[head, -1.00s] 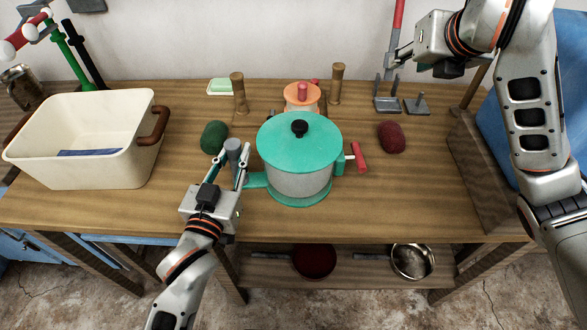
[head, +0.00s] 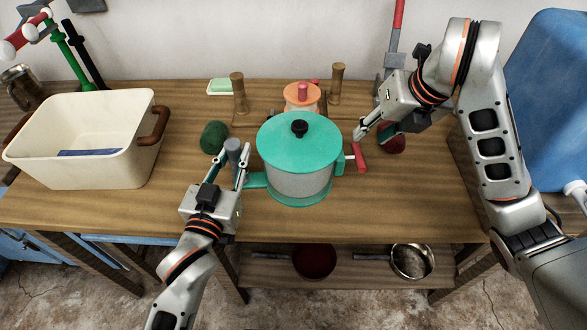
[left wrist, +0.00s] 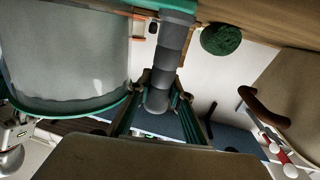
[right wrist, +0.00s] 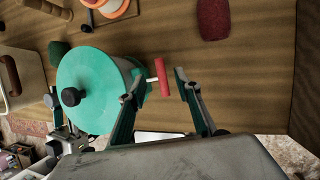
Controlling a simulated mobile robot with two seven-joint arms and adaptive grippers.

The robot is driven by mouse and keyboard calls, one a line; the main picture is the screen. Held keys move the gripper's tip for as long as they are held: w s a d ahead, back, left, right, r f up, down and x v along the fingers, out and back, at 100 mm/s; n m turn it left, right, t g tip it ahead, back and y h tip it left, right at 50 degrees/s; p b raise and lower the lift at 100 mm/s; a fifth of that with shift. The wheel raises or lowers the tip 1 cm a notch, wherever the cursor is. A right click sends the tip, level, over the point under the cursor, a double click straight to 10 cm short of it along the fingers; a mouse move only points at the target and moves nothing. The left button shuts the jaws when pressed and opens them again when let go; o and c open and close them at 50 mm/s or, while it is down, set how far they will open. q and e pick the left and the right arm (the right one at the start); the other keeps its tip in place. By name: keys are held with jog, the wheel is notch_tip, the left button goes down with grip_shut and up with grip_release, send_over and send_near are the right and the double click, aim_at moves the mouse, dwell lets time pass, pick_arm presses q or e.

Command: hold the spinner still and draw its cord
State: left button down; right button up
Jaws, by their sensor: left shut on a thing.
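The spinner has a teal lid (head: 285,140) with a black knob, a grey bowl (head: 298,185) and a teal base. A red pull handle (head: 359,157) sits at its right side on a short pale stem; the cord itself cannot be made out. My left gripper (head: 234,160) is shut on the upright grey post (left wrist: 168,60) at the spinner's left. My right gripper (head: 372,137) is open and empty, above and close to the red handle. In the right wrist view the red handle (right wrist: 162,77) appears between its spread fingers, not gripped.
A cream tub (head: 80,160) stands at the left. A green ball (head: 214,137) lies behind the post and a dark red lump (head: 393,140) beyond my right gripper. Wooden pegs and an orange-topped item (head: 301,97) stand behind the spinner. The front right of the table is clear.

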aim_at(358, 147)
jog(key=shift+x, duration=3.3)
jog(key=shift+d, duration=0.1)
grip_shut()
